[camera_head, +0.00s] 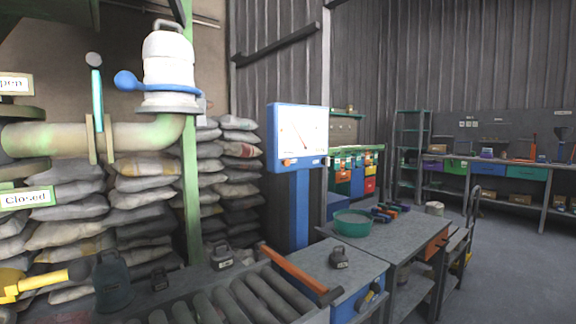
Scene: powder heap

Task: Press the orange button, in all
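A blue scale (295,180) with a white dial face (301,131) stands on a blue post near the middle of the camera_head view. A small orange button (287,162) shows at the lower left of its front, under the dial. Neither of my grippers shows in this view, and nothing is seen touching the button.
A roller conveyor (245,300) with an orange bar (294,268) lies in front of the scale. A workbench (395,240) with a green bowl (353,223) stands to the right. Sacks (145,185) are stacked at the left behind a pipe (60,138). Open floor (520,260) lies at the right.

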